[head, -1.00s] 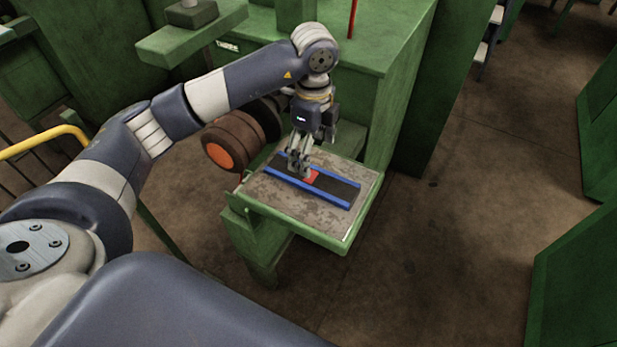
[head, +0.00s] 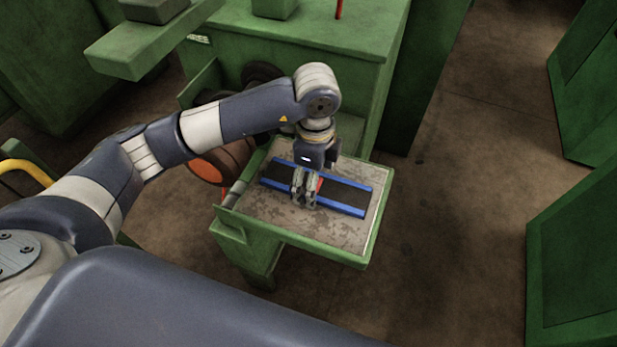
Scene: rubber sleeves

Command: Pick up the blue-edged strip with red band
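The blue-edged strip (head: 347,195) is black with blue long edges and lies across the grey top of a small green-edged table. Its red band (head: 320,185) shows only as a small patch, mostly hidden by my gripper. My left gripper (head: 304,201) points down over the middle of the strip, at its near blue edge. Its fingers look close together. Whether they are shut on the strip, or only over it, cannot be seen. My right gripper is not in view.
The worn grey table top (head: 262,207) has a raised green rim (head: 300,246). A large green machine (head: 340,40) stands behind it. A brown roller with an orange end (head: 203,169) is at the left. Open floor (head: 440,240) lies to the right.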

